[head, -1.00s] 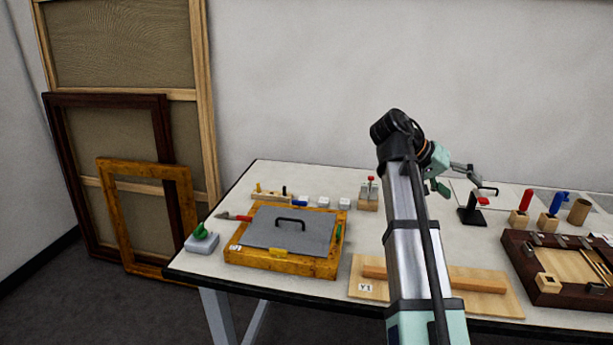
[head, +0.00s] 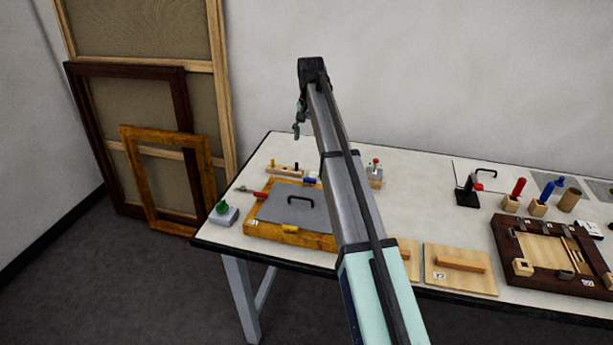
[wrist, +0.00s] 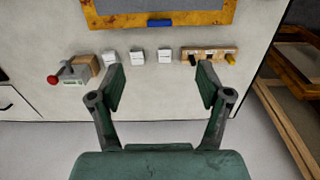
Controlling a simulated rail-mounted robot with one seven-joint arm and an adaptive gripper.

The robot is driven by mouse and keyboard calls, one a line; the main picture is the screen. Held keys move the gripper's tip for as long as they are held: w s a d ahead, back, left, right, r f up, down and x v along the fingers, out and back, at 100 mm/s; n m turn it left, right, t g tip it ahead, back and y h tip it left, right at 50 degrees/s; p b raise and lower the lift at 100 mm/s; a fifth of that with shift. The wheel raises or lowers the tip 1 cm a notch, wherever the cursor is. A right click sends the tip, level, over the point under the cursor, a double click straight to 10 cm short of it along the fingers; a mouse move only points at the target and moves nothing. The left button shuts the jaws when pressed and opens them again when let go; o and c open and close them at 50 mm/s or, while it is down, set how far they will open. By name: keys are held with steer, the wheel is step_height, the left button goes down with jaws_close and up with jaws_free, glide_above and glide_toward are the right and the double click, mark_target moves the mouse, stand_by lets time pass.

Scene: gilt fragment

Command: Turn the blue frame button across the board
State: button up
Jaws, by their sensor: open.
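The gilt frame (head: 262,231) lies flat on the table with a grey board (head: 273,207) in it and a black handle (head: 300,199) on the board. The blue frame button (wrist: 159,22) is on the frame's far rail, and its long side runs along that rail. In the head view the blue button (head: 311,180) shows small, just left of my arm. My gripper (wrist: 160,82) is open and empty in the wrist view, with the button beyond and between its fingers, apart from them. In the head view my gripper (head: 298,118) is seen edge-on, high above the table's back.
A yellow button (head: 290,229) is on the near rail. White blocks (wrist: 137,57) stand in a row behind the frame, beside a wooden rack (wrist: 210,54) with pegs. A red-knobbed device (wrist: 72,74) stands left in the wrist view. A green-knobbed block (head: 223,213) is near the table's left edge.

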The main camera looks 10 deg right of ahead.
mark_target(310, 181)
step_height(310, 181, down, 16)
steer(key=p, duration=0.4)
steer(key=shift+f, duration=0.25)
steer(key=c, duration=1.2)
